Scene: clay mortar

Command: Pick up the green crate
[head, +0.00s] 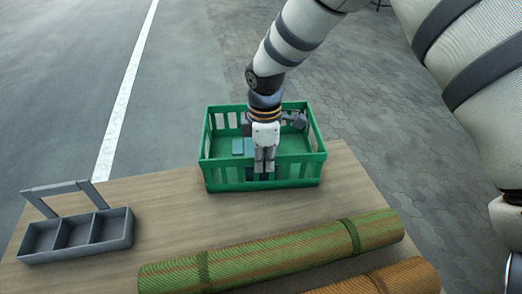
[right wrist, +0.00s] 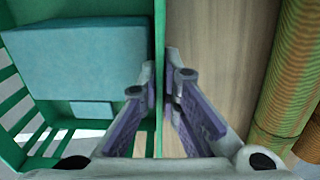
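The green crate (head: 311,171) stands upright at the far edge of the wooden table in the head view, with slotted walls and an open top. My right gripper (head: 264,170) points down at the middle of its near wall. In the right wrist view, the crate's wall (right wrist: 159,20) runs between the fingertips of my right gripper (right wrist: 161,78). One finger is inside the crate and one outside, both close against the wall, so the gripper looks shut on it. The gripper hides part of the near wall. My left gripper is not in view.
The crate holds a blue box (right wrist: 75,55) and other small items. A grey three-compartment caddy (head: 78,236) with a handle stands at the left. A rolled green mat (head: 275,252) and an orange roll (head: 400,280) lie in front. Bare tabletop (head: 165,205) lies left of the crate.

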